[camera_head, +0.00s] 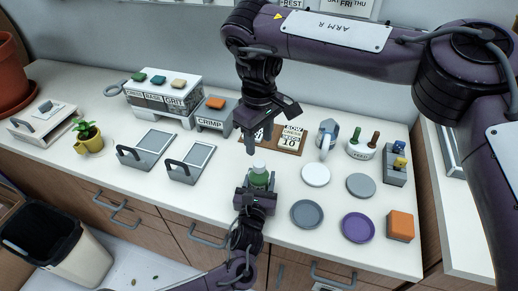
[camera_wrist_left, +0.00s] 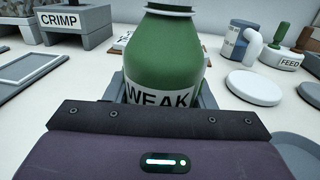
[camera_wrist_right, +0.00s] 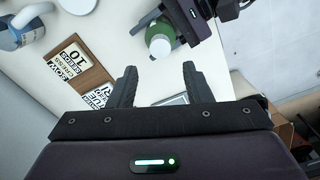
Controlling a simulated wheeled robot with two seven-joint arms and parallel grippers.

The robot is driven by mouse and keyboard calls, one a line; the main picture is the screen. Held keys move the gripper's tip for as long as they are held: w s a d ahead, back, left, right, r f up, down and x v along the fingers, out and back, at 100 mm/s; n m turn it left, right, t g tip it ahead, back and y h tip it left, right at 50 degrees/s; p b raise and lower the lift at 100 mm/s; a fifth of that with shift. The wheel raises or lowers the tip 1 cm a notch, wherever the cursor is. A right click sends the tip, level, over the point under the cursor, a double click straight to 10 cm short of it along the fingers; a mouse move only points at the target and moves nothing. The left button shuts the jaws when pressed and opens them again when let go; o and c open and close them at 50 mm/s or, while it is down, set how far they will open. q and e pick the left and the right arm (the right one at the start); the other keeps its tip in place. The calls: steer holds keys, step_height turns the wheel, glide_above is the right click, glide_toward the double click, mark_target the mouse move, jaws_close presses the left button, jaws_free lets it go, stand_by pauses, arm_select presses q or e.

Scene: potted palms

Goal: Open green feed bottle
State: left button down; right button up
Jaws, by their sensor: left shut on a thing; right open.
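The green feed bottle (camera_head: 261,180) stands upright near the front of the counter, with a white cap (camera_head: 259,168) on top. In the left wrist view the bottle (camera_wrist_left: 172,50) carries a label reading WEAK, and its top is cut off by the frame. My left gripper (camera_head: 257,190) is shut on the bottle from the front. My right gripper (camera_head: 270,128) is open and empty, above and behind the bottle. In the right wrist view the white cap (camera_wrist_right: 160,47) lies beyond the open fingertips, apart from them.
A wooden card board (camera_head: 291,147) lies behind the bottle. Right of it are a white disc (camera_head: 316,174), grey and purple discs (camera_head: 357,227), an orange block (camera_head: 400,226) and a FEED stand (camera_head: 361,151). Two grey trays (camera_head: 192,163) sit left. The CRIMP stand (camera_head: 213,122) is behind.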

mark_target(259, 163)
steer(key=shift+f, duration=3.9)
